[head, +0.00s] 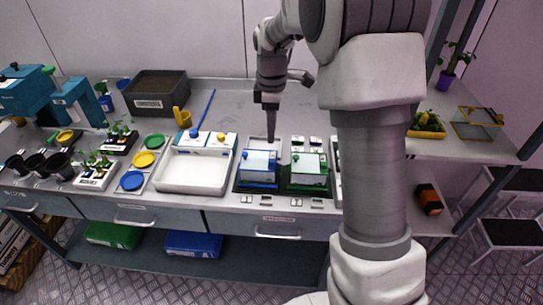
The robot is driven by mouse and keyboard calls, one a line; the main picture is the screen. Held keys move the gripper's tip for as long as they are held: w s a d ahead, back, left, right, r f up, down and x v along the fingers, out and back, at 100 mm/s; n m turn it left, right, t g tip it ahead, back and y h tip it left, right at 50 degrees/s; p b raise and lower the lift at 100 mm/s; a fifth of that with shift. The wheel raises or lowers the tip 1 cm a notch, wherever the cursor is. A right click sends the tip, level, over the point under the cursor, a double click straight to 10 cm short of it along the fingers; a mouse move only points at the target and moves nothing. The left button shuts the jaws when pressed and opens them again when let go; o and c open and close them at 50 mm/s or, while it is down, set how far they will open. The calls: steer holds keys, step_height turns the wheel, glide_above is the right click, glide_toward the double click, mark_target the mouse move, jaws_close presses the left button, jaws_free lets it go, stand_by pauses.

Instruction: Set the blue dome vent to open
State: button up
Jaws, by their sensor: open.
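The blue dome (257,164) is a clear, pale box with a blue base. It stands on a dark tray on the bench, just left of the middle of my arm's reach. Its vent is too small to make out, and I cannot tell its setting. My gripper (271,138) points down at the back right edge of the blue dome. Its fingers look like one narrow dark shape from here. I cannot tell whether they touch the dome.
A similar green dome (309,170) stands close on the right. A white tray (194,174) lies to the left, with coloured lids and seedling racks beyond it. A dark planter box (157,103) stands at the back left. The bench behind the domes is mostly clear.

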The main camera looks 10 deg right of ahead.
mark_target(272, 161)
step_height(272, 161, down, 11)
steer(key=shift+r, duration=0.2)
jaws_close()
stand_by(0.3)
stand_by(1.2)
